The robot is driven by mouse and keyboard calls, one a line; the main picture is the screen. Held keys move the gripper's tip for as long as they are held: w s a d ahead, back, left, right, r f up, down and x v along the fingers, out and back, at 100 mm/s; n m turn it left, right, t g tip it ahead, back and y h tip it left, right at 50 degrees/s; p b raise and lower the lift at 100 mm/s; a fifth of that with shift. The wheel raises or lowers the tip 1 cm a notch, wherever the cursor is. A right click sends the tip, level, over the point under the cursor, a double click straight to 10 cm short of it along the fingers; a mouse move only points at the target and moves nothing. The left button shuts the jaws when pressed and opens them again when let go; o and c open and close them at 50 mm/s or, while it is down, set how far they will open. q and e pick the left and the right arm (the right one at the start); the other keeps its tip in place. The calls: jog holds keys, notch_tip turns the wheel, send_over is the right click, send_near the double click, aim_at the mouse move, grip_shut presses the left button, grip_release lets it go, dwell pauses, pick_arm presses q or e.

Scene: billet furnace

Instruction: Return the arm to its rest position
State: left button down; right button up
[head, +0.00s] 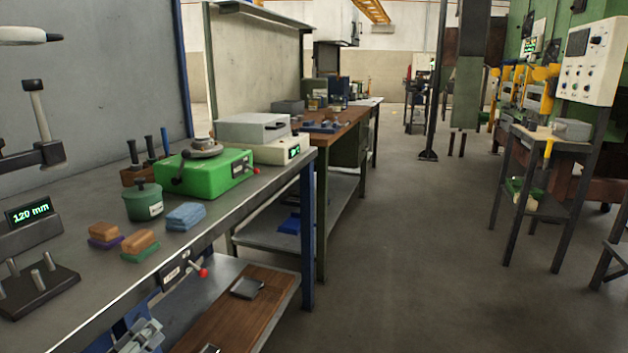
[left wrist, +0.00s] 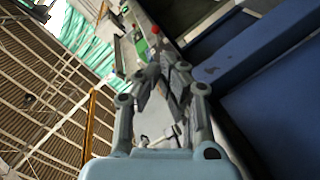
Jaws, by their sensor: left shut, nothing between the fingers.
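My left gripper (head: 140,336) shows at the bottom left of the head view, low in front of the near workbench's edge, over the level of its lower shelf. In the left wrist view its grey jointed fingers (left wrist: 165,72) stand close together, shut with nothing between them. The left arm is mostly hidden below the head view's lower edge. My right gripper is in neither view.
The near workbench (head: 95,273) carries a green machine (head: 212,173), a green pot (head: 144,202) and blue cloths (head: 185,216). A red knob (head: 203,272) sticks out from its front edge. A wooden board (head: 230,315) lies on the lower shelf. The aisle floor (head: 400,230) is clear.

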pick_arm(q)
jog(key=s+a+f+m+g, duration=0.1)
jog(key=s+f+g, duration=0.1)
jog(key=s+f, duration=0.5)
jog(key=s+a+f+m+g+y, duration=0.1)
jog(key=s+f+g, duration=0.15)
jog(key=f, duration=0.95)
jog(key=s+a+f+m+g, duration=0.1)
jog(key=s+f+m+g, duration=0.2)
jog(key=f, duration=0.6)
jog(key=s+a+f+m+g+y, duration=0.1)
jog(key=s+f, duration=0.6)
jog(key=s, duration=0.8)
jog(key=s+a+f+m+g, duration=0.2)
jog(key=s+f+g, duration=0.4)
jog(key=s, duration=0.9)
jog(key=shift+s+a+f+m+y, duration=0.3)
jog(key=shift+a+f+m+y, duration=0.15)
jog(key=shift+f, duration=0.45)
jog(key=shift+g, duration=0.25)
